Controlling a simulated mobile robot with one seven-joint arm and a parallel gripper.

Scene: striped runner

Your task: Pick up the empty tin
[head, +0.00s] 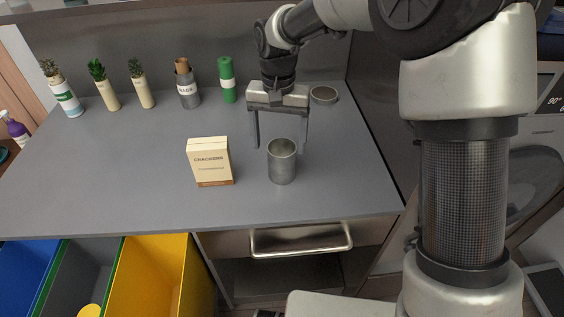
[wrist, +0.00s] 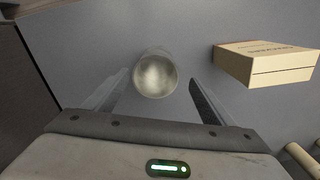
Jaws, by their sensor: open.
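The empty tin (head: 282,166) is a grey metal cylinder with an open top. It stands upright on the grey counter, right of the cracker box. In the wrist view the tin (wrist: 155,74) shows its open mouth and bare inside, just beyond the fingertips and roughly centred between them. My gripper (head: 280,147) is open and empty, pointing down, with its fingers above and apparently a little behind the tin. In the wrist view my gripper (wrist: 157,75) has its fingers spread wider than the tin. I cannot tell the exact height gap.
The cracker box (head: 210,162) stands close left of the tin; it also shows in the wrist view (wrist: 265,65). A round dish (head: 323,95) lies behind my gripper. Several bottles and plants, including a green roll (head: 226,80), line the back. Bins (head: 150,275) stand below the front edge.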

